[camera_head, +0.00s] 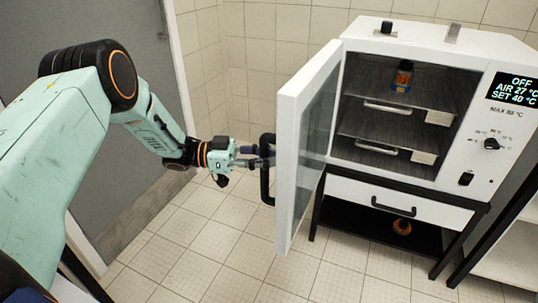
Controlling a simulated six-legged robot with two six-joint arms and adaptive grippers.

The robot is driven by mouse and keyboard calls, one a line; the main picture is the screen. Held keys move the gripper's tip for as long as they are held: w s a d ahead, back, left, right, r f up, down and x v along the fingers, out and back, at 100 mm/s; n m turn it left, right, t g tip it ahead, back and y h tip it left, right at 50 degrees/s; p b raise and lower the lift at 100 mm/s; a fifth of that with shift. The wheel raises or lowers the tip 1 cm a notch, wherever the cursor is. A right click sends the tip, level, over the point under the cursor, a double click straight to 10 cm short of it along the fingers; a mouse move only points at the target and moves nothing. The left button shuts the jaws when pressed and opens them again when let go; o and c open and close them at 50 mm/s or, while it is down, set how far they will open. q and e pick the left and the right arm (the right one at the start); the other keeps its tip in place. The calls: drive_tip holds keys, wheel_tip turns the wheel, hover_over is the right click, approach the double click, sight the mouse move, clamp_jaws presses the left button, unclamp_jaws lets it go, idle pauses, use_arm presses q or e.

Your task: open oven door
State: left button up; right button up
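The oven (420,48) stands at the right, white, with its door (290,160) swung open toward the left. The door has a white frame and a glass pane, and I see it nearly edge-on. Its black handle (265,188) sticks out from the outer face. My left gripper (262,155) is at this handle, its fingers reaching the upper part of the bar. The fingers overlap the handle in view, so I cannot tell whether they are closed around it. My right gripper is not in view.
Inside the oven are two shelves (385,90) and a small orange-and-blue container (402,77). A drawer (345,192) is below, with a round orange item (401,227) under it. A grey door (60,25) stands left; tiled floor (205,230) is open in front.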

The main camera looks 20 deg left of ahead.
use_arm(q)
drive_tip(key=shift+o, duration=1.4)
drive_tip(key=shift+s+a+r, duration=0.1)
drive_tip(key=shift+s, duration=0.05)
drive_tip(key=shift+o, duration=0.9)
drive_tip(key=shift+w, duration=0.2)
drive_tip(key=v, duration=1.2)
